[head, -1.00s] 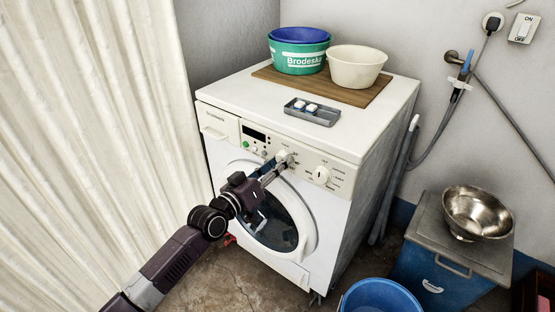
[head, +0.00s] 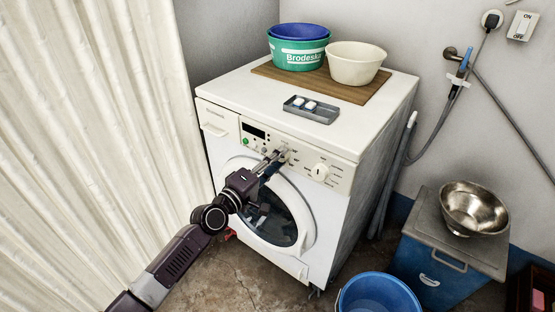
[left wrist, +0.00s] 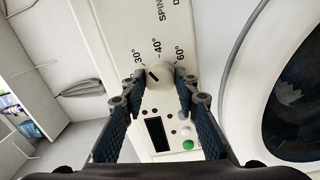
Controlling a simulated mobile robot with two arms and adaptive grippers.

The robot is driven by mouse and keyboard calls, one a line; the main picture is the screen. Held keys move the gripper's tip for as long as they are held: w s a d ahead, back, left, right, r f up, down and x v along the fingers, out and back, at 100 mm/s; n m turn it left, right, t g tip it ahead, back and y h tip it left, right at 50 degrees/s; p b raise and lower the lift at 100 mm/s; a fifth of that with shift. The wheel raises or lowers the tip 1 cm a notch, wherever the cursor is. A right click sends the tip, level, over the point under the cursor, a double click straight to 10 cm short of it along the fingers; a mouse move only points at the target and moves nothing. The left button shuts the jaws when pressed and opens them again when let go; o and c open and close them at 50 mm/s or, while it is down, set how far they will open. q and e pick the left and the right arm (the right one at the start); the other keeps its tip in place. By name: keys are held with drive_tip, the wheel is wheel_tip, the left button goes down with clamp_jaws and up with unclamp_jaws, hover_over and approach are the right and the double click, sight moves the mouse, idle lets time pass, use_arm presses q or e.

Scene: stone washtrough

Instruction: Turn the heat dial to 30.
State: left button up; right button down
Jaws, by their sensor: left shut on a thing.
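The heat dial (left wrist: 157,77) is a round white knob on the washing machine's control panel, with 30°, 40° and 60° printed around it in the left wrist view. Its dark line slants toward the 30° side; I cannot tell if it is exactly on 30. My left gripper (left wrist: 160,80) is shut on the dial, one finger on each side of it. In the head view the left gripper (head: 277,157) reaches the panel from the left and mostly hides the dial. My right gripper is not in view.
A second white knob (head: 320,172) sits to the right on the panel. The round door (head: 272,222) is below the arm. A grey tray (head: 312,109) and basins stand on top. A blue bucket (head: 378,292) stands on the floor.

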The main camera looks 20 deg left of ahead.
use_arm(q)
drive_tip(key=shift+n, duration=1.1)
drive_tip(key=o, duration=1.1)
drive_tip(key=shift+o, duration=0.2)
drive_tip(key=v, duration=1.2)
